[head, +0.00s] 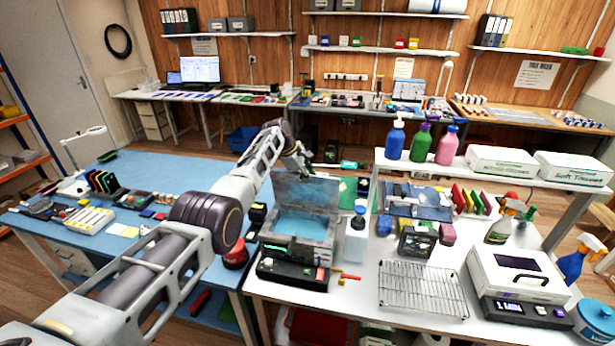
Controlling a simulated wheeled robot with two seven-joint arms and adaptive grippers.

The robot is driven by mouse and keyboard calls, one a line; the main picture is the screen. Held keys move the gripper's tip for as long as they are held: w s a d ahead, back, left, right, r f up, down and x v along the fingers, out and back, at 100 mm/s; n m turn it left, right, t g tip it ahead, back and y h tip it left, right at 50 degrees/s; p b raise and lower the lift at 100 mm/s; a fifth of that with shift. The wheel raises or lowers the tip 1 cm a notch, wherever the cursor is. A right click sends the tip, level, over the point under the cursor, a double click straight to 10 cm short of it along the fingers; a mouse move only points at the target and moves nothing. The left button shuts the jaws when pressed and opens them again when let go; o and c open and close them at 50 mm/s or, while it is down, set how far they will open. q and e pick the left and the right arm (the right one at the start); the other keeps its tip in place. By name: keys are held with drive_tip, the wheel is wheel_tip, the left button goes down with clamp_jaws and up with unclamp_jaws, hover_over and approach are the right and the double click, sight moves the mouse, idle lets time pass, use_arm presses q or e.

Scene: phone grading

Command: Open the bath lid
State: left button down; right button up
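A grey box with a blue interior (318,230), which looks like the bath, stands at the left end of the white table. Its lid (307,192) stands raised at the back edge, leaning back, and the inside shows from above. My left arm reaches in from the left, past the bath's left side. My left gripper (304,166) is just above and behind the lid's upper edge. It is small and dark here, so I cannot tell whether it touches the lid or how its fingers stand. My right gripper is not in view.
A wire rack (422,288) and a white handled box (519,276) lie further right. A shelf (470,171) with pump bottles stands over the back.

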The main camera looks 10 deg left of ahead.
use_arm(q)
drive_tip(key=shift+w+r, duration=0.25)
drive_tip(key=shift+r, duration=0.05)
drive_tip(key=c, duration=1.8)
unclamp_jaws()
drive_tip(key=shift+w+f, duration=0.1)
drive_tip(key=shift+f, duration=0.25)
drive_tip(key=shift+f, duration=0.1)
drive_tip(key=shift+v, duration=6.1)
drive_tip(key=shift+a, duration=0.1)
